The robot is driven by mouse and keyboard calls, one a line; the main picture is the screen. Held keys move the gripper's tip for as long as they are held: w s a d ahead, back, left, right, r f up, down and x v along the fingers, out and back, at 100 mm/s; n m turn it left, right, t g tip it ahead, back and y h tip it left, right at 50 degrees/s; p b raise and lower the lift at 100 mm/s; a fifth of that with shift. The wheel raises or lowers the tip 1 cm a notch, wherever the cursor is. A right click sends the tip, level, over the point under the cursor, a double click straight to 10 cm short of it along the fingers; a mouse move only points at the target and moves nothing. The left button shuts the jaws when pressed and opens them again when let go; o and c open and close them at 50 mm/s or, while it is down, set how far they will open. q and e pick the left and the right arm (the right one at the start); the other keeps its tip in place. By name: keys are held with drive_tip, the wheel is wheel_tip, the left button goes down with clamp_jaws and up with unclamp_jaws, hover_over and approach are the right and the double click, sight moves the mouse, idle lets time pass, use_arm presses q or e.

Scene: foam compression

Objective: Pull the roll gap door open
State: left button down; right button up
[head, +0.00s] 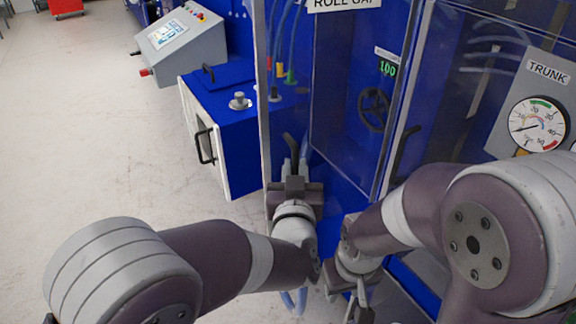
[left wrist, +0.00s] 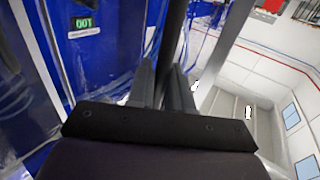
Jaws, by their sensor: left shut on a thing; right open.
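The roll gap door (head: 355,90) is a clear panel in the blue machine, under a white "ROLL GAP" label (head: 345,4). A black upright handle (head: 290,144) is at its left side. My left gripper (head: 294,172) is shut on this handle. In the left wrist view the dark handle bar (left wrist: 172,45) runs between the two fingers (left wrist: 163,88). I cannot tell clearly whether the door stands ajar. My right gripper (head: 354,296) is open and empty, low in front of the machine, apart from the door.
A blue cabinet (head: 226,135) with a black handle stands left of the door. A grey control console (head: 180,45) is behind it. A second black handle (head: 405,150) and a "TRUNK" gauge (head: 538,124) are on the right. The pale floor (head: 90,130) at left is free.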

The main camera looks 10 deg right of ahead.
use_arm(q)
drive_tip(key=shift+s+d+r, duration=0.1)
drive_tip(key=shift+r, duration=0.05)
drive_tip(key=c, duration=1.3)
unclamp_jaws()
drive_tip(key=shift+o, duration=0.3)
drive_tip(key=shift+s, duration=0.1)
drive_tip(key=b+v, duration=0.3)
drive_tip(key=v, duration=0.9)
drive_tip(key=shift+s, duration=0.25)
